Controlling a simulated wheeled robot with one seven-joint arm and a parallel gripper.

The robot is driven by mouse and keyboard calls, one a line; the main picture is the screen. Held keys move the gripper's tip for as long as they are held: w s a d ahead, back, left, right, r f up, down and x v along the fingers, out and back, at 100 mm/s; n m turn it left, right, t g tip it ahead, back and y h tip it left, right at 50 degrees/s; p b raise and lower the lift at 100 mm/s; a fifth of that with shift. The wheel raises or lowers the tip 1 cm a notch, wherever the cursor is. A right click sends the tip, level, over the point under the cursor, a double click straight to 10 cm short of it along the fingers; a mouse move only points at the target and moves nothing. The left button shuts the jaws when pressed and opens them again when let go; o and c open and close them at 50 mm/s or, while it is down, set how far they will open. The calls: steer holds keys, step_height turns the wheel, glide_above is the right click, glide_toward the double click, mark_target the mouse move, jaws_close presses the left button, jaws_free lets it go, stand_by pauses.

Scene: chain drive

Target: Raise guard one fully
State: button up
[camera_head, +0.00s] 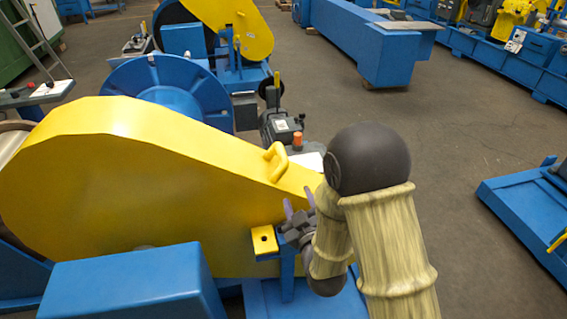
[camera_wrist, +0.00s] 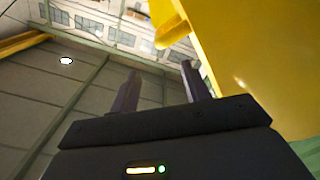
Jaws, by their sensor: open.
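A large yellow guard (camera_head: 130,185) spans the near left of the head view, its narrow end at the right. It appears lowered, next to a yellow bracket with a hole (camera_head: 264,240) on a blue post. A yellow handle (camera_head: 275,162) stands on its upper edge. My gripper (camera_head: 299,201) is open and empty, beside the narrow end, below and right of the handle. In the wrist view, the open fingers (camera_wrist: 161,72) point up toward the handle (camera_wrist: 172,30), apart from it, with the yellow guard face (camera_wrist: 240,60) at the right. My arm hides the guard's far right end.
A second yellow guard (camera_head: 235,25) stands behind, beyond a blue wheel (camera_head: 170,90). A grey motor (camera_head: 281,128) with an orange cap sits behind the near guard. A blue box (camera_head: 135,285) is in front. Open floor (camera_head: 455,140) lies at the right.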

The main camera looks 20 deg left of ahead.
mark_target(284, 159)
steer(key=p+x, duration=0.1)
steer(key=x, duration=1.6)
steer(key=shift+w, duration=0.3)
steer(key=shift+c, duration=0.2)
steer(key=shift+d, duration=0.1)
jaws_close()
